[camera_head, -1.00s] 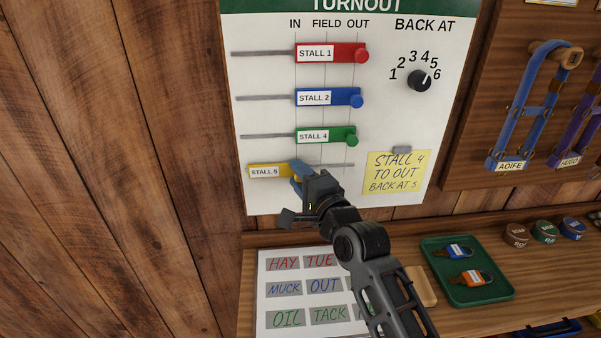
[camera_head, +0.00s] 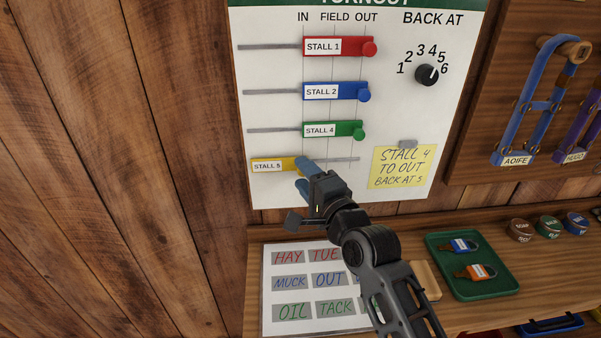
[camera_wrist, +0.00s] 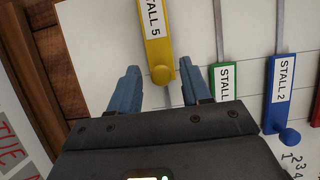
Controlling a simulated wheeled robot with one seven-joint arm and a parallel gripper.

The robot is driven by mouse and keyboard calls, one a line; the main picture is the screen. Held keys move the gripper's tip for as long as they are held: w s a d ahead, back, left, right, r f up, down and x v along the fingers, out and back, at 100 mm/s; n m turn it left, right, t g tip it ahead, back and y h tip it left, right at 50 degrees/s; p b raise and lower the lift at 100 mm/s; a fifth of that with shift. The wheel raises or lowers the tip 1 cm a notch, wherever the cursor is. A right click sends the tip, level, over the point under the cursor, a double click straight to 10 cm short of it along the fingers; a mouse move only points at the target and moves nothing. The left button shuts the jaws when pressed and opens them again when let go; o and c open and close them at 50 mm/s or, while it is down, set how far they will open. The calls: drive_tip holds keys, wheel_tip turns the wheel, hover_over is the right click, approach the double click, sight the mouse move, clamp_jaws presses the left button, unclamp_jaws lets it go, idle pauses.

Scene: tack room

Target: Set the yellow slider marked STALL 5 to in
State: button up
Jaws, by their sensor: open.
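The yellow slider marked STALL 5 (camera_head: 272,165) is the lowest on the white turnout board. It sits at the left part of its rail, with its right end near the IN line. My gripper (camera_head: 304,173) is at that right end and hides the knob in the head view. In the wrist view, the yellow slider (camera_wrist: 155,35) ends in a round yellow knob that shows between the two blue fingertips of my gripper (camera_wrist: 160,88). The fingers are apart, with visible gaps on both sides of the knob.
Red STALL 1 (camera_head: 340,47), blue STALL 2 (camera_head: 337,92) and green STALL 4 (camera_head: 335,130) sliders sit above, reaching the OUT line. A dial (camera_head: 427,75) and yellow note (camera_head: 402,167) are to the right. A shelf below holds a green tray (camera_head: 490,292).

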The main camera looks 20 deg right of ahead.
drive_tip(key=shift+s+d+b, duration=0.15)
drive_tip(key=shift+s+b, duration=0.15)
drive_tip(key=shift+s, duration=2.5)
drive_tip(key=s+f+n+g+h, duration=0.1)
drive_tip(key=s+f+n, duration=0.35)
drive_tip(key=s, duration=0.75)
drive_tip(key=s+f+n+g+h, duration=0.1)
drive_tip(key=s+f+n, duration=0.35)
drive_tip(key=s, duration=0.75)
drive_tip(key=s+r+n, duration=0.2)
drive_tip(key=s+n, duration=0.2)
drive_tip(key=s, duration=0.5)
drive_tip(key=s+r+n+g, duration=0.1)
drive_tip(key=s+r+n, duration=0.2)
drive_tip(key=s, duration=0.7)
drive_tip(key=shift+a+r+n, duration=0.25)
drive_tip(key=shift+a+n, duration=0.1)
drive_tip(key=shift+n, duration=0.25)
